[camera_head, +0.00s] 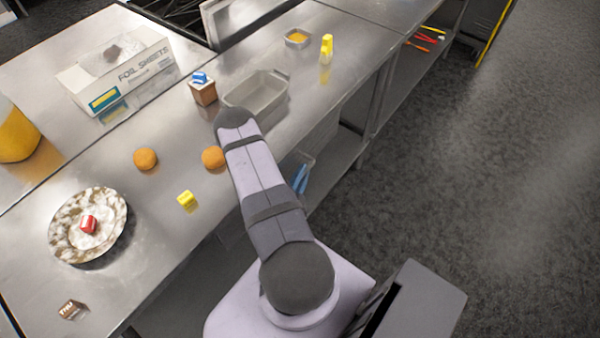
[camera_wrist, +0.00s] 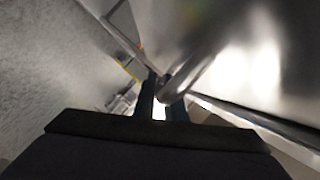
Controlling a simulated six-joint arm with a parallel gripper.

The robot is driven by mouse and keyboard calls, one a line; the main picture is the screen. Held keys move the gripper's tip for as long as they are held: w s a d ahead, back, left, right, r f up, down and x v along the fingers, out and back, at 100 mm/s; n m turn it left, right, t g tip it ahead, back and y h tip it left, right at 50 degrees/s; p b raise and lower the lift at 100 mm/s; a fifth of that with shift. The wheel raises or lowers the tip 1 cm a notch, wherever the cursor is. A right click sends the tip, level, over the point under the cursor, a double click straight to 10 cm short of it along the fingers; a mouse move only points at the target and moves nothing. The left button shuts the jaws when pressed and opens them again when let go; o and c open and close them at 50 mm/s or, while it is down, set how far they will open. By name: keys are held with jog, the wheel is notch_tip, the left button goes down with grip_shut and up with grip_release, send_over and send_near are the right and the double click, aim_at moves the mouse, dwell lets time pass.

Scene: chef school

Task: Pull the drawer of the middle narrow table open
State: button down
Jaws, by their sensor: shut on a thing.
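The narrow steel table (camera_head: 145,215) runs diagonally across the head view, with my arm reaching over its front edge. The drawer front is hidden by the tabletop and my arm, so I cannot tell how far it stands open. In the wrist view the two dark fingers of my gripper (camera_wrist: 162,97) are close together, shut on a shiny metal bar (camera_wrist: 200,68) that looks like the drawer handle. My gripper is hidden in the head view.
On the tabletop are a grey tray (camera_head: 256,92), a patterned plate (camera_head: 62,235), two orange balls (camera_head: 145,158) and a yellow block (camera_head: 186,199). A foil box (camera_head: 115,75) lies farther back. Blue items (camera_head: 300,178) show below the table edge. Open floor (camera_head: 480,200) lies to the right.

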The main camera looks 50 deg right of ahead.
jog(key=s+p, duration=1.3)
jog(key=p, duration=0.3)
jog(key=shift+s, duration=0.2)
jog(key=shift+f, duration=0.1)
jog(key=c, duration=1.8)
grip_release()
